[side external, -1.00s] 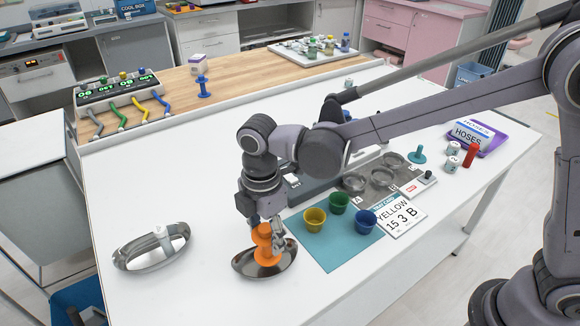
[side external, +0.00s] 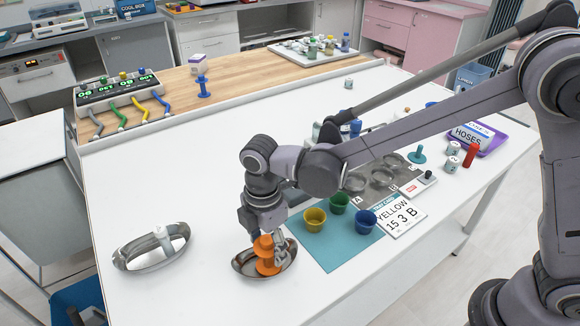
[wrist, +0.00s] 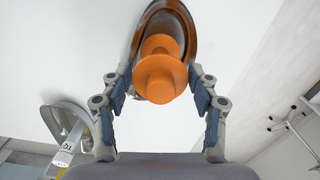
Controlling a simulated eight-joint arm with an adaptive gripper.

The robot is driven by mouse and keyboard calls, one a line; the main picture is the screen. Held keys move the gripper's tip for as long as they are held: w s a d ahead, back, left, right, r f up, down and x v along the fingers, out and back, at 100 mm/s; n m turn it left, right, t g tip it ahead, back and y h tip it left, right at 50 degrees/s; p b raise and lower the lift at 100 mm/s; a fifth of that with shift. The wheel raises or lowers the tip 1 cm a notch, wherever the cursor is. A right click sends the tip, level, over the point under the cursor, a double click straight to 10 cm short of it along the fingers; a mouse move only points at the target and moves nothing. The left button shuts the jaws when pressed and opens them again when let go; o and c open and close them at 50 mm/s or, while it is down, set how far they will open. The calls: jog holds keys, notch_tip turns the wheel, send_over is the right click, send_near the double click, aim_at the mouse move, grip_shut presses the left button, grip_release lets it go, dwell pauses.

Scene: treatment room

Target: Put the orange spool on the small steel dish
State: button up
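The orange spool (side external: 265,256) stands upright on the small steel dish (side external: 241,262), near its middle. In the wrist view the spool (wrist: 160,68) sits between my fingers, with the dish rim (wrist: 191,30) behind it. My gripper (side external: 272,243) points down over the dish. Its fingers (wrist: 160,88) stand apart on either side of the spool, with a visible gap at each side, so it looks open. The spool's foot is partly hidden by its upper discs in the wrist view.
A larger steel dish (side external: 128,257) holding a white item is to the left.

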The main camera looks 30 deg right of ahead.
dwell(0.3)
notch_tip(320, 180, up, 13)
jog(key=s+d+f+m+t, duration=0.1)
jog(key=s+d+m+t, duration=0.2)
jog(key=d+m, duration=0.7)
jog(key=s+d+f+m+t, duration=0.1)
jog(key=s+d+m+t, duration=0.3)
jog(key=d+m, duration=0.5)
jog(key=shift+s+d+m, duration=0.4)
jog(key=shift+s+d, duration=0.7)
jog(key=shift+d, duration=2.75)
